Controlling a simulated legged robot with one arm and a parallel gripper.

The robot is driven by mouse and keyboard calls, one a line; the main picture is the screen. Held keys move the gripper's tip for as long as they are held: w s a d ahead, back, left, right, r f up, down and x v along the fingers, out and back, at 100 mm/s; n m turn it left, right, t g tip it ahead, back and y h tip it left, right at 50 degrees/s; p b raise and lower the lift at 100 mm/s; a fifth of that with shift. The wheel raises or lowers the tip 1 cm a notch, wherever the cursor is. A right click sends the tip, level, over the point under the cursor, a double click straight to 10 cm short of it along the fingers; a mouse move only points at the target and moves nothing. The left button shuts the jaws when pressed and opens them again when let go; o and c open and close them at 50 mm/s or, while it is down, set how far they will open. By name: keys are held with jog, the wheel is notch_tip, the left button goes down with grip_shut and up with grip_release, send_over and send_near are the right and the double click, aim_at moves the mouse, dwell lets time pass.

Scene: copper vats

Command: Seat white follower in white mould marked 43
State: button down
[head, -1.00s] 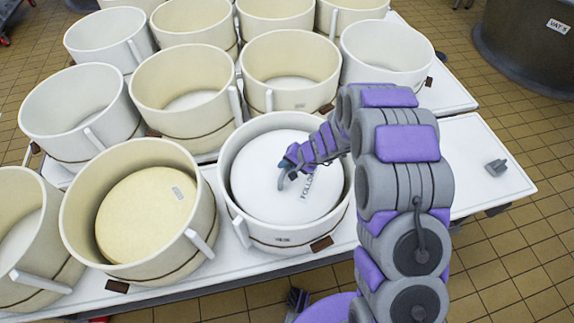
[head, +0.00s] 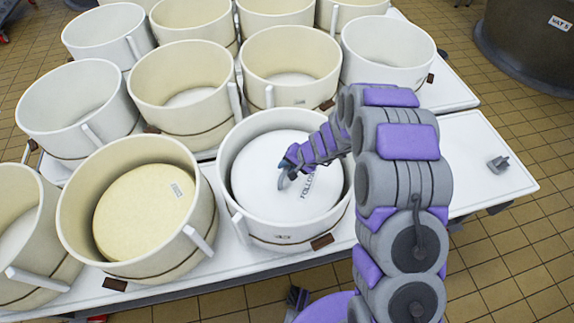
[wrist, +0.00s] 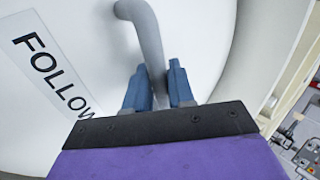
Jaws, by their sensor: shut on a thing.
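A white follower (head: 262,183), a round disc with a label reading "FOLLO…", lies inside a round white mould (head: 340,205) at the front middle of the table. The mould's front tag is too small to read. My gripper (head: 285,172) is over the follower. In the wrist view my gripper (wrist: 160,88) is shut on the follower's grey curved handle (wrist: 145,30), with a blue finger on each side. The follower's white face (wrist: 60,130) fills the left there, and the mould's wall curves on the right. My arm hides the mould's right rim and part of the follower.
A cream mould (head: 205,225) with a cream follower (head: 145,205) stands just left. Several other white and cream moulds stand behind and left. The white table's right end (head: 470,185) is mostly bare, with a small grey object (head: 497,163). A dark vat (head: 530,45) is at the back right.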

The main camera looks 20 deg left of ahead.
jog(key=shift+f, duration=0.65)
dwell(1.1)
jog(key=c, duration=0.9)
grip_release()
jog(key=p+v, duration=0.4)
jog(key=v, duration=1.3)
jog(key=shift+d, duration=0.1)
